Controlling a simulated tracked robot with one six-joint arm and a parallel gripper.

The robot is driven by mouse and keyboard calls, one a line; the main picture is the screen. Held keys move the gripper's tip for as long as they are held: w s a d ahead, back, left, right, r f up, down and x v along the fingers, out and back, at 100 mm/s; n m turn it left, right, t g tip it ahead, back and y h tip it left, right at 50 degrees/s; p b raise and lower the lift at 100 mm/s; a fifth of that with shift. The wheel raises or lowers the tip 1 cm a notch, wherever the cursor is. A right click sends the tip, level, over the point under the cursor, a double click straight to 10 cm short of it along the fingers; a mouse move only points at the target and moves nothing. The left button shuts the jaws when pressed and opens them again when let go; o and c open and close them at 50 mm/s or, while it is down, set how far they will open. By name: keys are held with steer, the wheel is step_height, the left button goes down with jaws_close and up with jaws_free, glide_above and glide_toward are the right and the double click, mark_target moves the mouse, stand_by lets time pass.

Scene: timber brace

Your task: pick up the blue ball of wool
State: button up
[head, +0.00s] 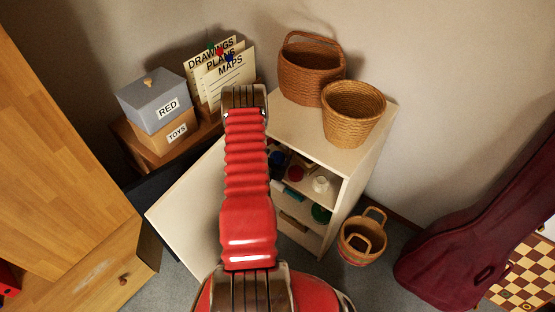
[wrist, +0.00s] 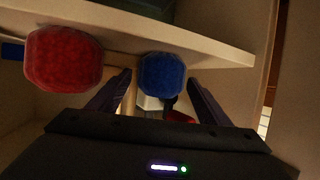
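The blue ball of wool (wrist: 163,74) is in the wrist view, at upper centre, between my gripper's two dark fingers. My gripper (wrist: 160,80) is open, with a narrow gap showing on each side of the ball. I cannot tell how deep the ball is between the fingertips. In the head view a blue round thing (head: 277,159), likely this ball, shows on the upper shelf of the white cabinet (head: 300,128), partly hidden by my arm. My gripper is hidden in that view.
A red ball (wrist: 64,58) lies left of the fingers, close by. A shelf board (wrist: 215,50) crosses the wrist view.

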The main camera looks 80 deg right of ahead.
mark_target(277, 155)
steer(key=shift+w+a+f, duration=0.1)
steer(key=shift+a+f, duration=0.25)
steer(key=shift+f, duration=0.05)
steer(key=c, duration=1)
steer(key=shift+c, duration=0.4)
steer(key=shift+r, duration=0.55)
steer(key=r, duration=0.3)
steer(key=shift+d, duration=0.2)
steer(key=w+a, duration=0.2)
steer(key=a, duration=2.9)
steer(key=shift+w+a, duration=0.4)
